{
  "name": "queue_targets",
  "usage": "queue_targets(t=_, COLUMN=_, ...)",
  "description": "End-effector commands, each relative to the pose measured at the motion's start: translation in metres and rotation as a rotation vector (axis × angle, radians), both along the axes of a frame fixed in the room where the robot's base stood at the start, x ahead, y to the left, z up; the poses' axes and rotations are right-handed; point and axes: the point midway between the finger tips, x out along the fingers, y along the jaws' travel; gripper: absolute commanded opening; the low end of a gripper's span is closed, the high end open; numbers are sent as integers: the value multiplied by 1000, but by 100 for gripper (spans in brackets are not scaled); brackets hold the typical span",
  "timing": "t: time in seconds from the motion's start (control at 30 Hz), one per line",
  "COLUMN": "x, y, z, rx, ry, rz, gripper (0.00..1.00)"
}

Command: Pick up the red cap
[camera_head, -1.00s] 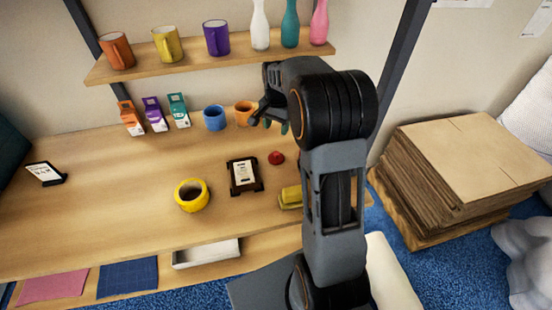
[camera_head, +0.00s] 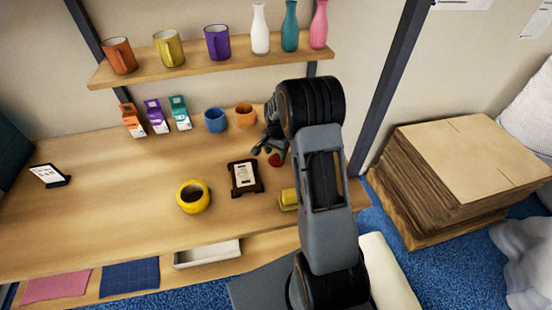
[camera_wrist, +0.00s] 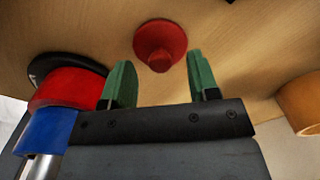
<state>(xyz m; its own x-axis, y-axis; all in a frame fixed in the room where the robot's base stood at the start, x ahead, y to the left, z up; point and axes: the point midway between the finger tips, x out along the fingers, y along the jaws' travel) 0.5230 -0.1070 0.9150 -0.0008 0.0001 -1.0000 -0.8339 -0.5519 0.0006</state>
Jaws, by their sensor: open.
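The red cap (camera_head: 275,160) sits on the wooden table, to the right of the small framed sign, partly behind my gripper. In the wrist view the red cap (camera_wrist: 160,44) shows whole, a round red piece with a narrower knob. My gripper (camera_head: 264,148) is low over the table close to the cap. In the wrist view my gripper (camera_wrist: 158,80) has its two green fingers spread apart and empty. The cap lies ahead of the fingertips, roughly centred between them, and the fingers do not touch it.
The framed sign (camera_head: 244,177) and a yellow block (camera_head: 288,199) stand near the cap. An orange mug (camera_head: 244,115) and a blue mug (camera_head: 215,120) stand behind. A yellow round pot (camera_head: 193,197) is farther left. The table's left middle is clear.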

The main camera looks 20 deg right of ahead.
Motion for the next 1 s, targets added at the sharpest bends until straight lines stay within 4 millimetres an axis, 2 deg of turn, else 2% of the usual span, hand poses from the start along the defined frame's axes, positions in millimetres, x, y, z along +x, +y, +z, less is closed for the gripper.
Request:
queue_targets(t=0.2, x=0, y=0, z=-20, rx=0, ry=1, rz=0, gripper=55)
queue_targets(t=0.5, x=0, y=0, z=-23, rx=0, ry=-1, rz=0, gripper=54)
queue_targets(t=1.0, x=0, y=0, z=-23, rx=0, ry=0, rz=0, gripper=6)
